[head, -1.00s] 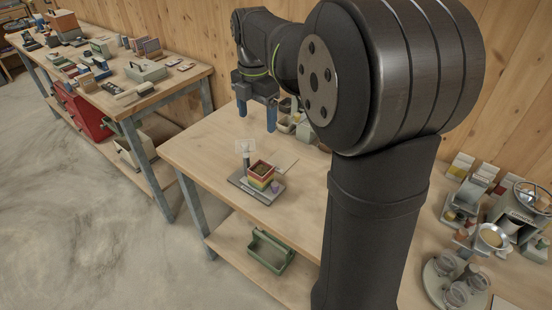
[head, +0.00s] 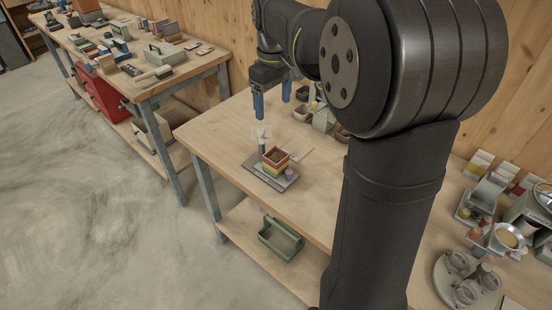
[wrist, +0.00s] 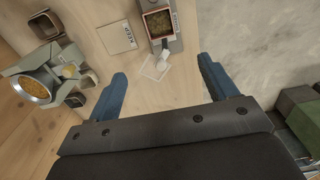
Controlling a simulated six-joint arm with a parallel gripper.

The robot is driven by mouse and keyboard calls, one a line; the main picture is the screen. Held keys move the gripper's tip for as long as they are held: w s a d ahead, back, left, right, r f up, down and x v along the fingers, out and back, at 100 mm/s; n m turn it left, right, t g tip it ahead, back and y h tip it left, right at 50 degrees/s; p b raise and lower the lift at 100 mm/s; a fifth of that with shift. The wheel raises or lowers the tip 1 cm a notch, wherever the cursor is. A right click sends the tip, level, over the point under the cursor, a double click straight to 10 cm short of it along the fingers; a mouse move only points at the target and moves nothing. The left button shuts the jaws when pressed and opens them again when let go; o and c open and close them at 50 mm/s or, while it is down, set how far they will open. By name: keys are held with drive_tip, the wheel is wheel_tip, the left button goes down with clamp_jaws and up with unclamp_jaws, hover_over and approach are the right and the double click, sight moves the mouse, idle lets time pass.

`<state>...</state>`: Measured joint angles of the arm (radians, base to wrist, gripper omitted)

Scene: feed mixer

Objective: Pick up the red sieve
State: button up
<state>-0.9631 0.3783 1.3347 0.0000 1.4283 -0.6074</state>
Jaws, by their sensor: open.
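The red sieve (head: 277,155) looks like the red square top layer of a small stack with yellow and green layers below. The stack stands on a grey flat base (head: 256,167) near the table's front left. In the wrist view the red rim (wrist: 158,11) surrounds a brownish content, at the top centre. My gripper (head: 272,99) is open and empty, above the table and behind the stack. In the wrist view its blue fingers (wrist: 162,72) are spread wide, with the stack beyond their tips. The lower layers are mostly hidden in the wrist view.
A clear plate on a dark post (head: 261,133) stands beside the stack. A flat card (wrist: 116,37) lies nearby. Small bins (head: 302,113) stand at the back. A round tray of jars (head: 467,283) is at the right. A green carrier (head: 281,240) sits on the lower shelf.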

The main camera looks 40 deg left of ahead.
hover_over(274, 158)
wheel_tip(274, 158, down, 12)
drive_tip(key=shift+a+r, duration=0.15)
drive_tip(key=shift+r, duration=0.05)
drive_tip(key=shift+d+f, duration=0.2)
drive_tip(key=shift+f, duration=2.5)
drive_tip(key=shift+c, duration=0.5)
drive_tip(key=c, duration=1)
